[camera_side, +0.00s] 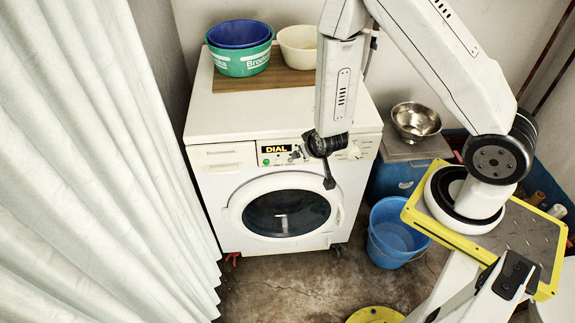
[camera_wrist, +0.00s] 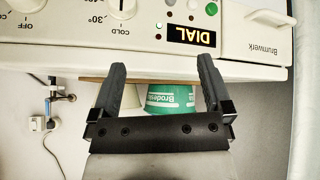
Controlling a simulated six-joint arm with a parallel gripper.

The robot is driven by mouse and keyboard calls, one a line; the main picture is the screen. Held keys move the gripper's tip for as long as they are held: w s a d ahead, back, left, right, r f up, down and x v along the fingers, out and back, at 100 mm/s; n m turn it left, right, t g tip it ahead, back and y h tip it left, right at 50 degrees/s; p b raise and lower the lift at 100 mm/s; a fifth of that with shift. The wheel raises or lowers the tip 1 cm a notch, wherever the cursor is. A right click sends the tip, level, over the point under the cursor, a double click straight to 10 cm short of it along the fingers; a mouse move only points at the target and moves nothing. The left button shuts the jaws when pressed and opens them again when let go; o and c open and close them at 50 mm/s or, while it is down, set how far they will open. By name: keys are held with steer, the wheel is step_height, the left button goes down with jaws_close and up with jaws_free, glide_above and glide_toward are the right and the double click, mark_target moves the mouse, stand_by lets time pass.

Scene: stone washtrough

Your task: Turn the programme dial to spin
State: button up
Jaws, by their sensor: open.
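The washing machine's control panel (camera_side: 310,152) runs along the top of its white front. In the wrist view, which looks upside down, two pale knobs are cut off by the top edge. One knob (camera_wrist: 27,4) has OFF printed by it, and the other knob (camera_wrist: 122,8) has 30° and COLD by it. No spin mark is legible, so I cannot tell the programme dial's setting. A black display (camera_wrist: 191,36) reads DIAL. My gripper (camera_side: 329,180) hangs in front of the panel, hiding part of it. Its two fingers (camera_wrist: 161,64) are apart with nothing between them.
A green basin (camera_side: 241,62) with a blue one inside and a cream bowl (camera_side: 298,46) stand on the machine's top. A pale curtain (camera_side: 90,160) hangs at left. A blue bucket (camera_side: 394,236) stands on the floor at right. A metal bowl (camera_side: 416,121) sits behind it.

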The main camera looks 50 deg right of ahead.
steer(key=s+a+r+n+g+y, duration=0.1)
steer(key=a+r+y, duration=0.3)
steer(key=r, duration=0.6)
steer(key=shift+s+a+n+g, duration=0.4)
steer(key=shift+s+a+n, duration=0.25)
steer(key=shift+s+n, duration=0.15)
steer(key=shift+r, duration=0.15)
steer(key=shift+w, duration=0.1)
steer(key=d+f+m+t+h, duration=0.3)
steer(key=d+f+m+h, duration=0.2)
steer(key=d+f, duration=0.6)
steer(key=s+d+f+m+t+h, duration=0.1)
steer(key=s+d+f+m+h, duration=0.1)
steer(key=s+d+f+h, duration=0.2)
steer(key=shift+s+d+f+t+h, duration=0.35)
steer(key=shift+s+f, duration=1.15)
steer(key=shift+s, duration=1.45)
